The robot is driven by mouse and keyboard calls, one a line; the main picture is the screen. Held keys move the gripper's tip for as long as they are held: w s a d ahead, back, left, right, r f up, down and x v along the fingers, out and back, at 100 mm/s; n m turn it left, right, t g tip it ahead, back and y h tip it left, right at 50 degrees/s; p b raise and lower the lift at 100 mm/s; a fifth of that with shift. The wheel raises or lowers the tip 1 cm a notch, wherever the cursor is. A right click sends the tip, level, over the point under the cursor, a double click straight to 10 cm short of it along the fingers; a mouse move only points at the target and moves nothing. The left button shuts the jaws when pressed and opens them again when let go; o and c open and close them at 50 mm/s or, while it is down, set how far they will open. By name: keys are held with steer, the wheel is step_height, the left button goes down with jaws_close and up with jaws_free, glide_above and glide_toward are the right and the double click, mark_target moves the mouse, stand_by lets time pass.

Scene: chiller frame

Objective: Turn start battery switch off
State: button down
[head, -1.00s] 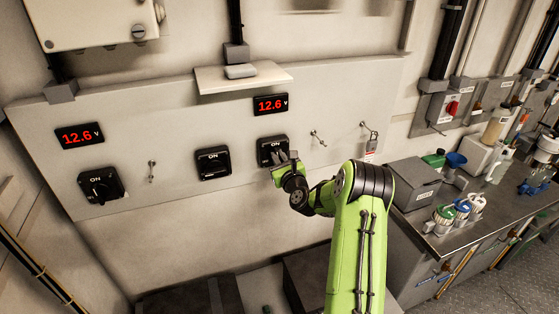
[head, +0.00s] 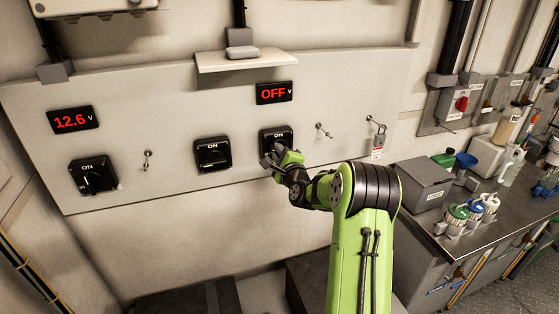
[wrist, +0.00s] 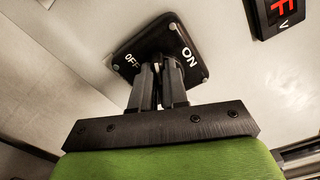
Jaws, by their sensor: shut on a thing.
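Three black rotary switches marked ON sit on a pale wall panel. My gripper (head: 277,158) is at the rightmost switch (head: 276,137), below a display (head: 274,93) that reads OFF. In the wrist view my gripper (wrist: 158,75) is shut on the handle of this switch (wrist: 130,45), whose plate shows OFF and ON. The fingers hide most of the handle, so its exact angle is hard to see. The middle switch (head: 213,154) and the left switch (head: 93,174) stand free. The left display (head: 73,120) reads 12.6 V.
Small hooks (head: 324,130) and a hanging padlock with tag (head: 377,140) are right of my gripper. A small shelf (head: 246,61) juts out above. A steel bench (head: 470,235) with a grey box (head: 426,186) and bottles stands at the right.

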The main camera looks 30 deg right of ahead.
steer(key=shift+a+f+n+b, duration=0.1)
steer(key=shift+f+n+b, duration=0.1)
steer(key=shift+n+b, duration=1.05)
steer(key=shift+f+n+b, duration=0.2)
steer(key=shift+n+b, duration=0.95)
steer(key=shift+b, duration=0.1)
steer(key=c, duration=1.1)
jaws_free()
steer(key=shift+c, duration=0.2)
steer(key=b+v, duration=0.4)
steer(key=v, duration=1.1)
steer(key=shift+s, duration=0.35)
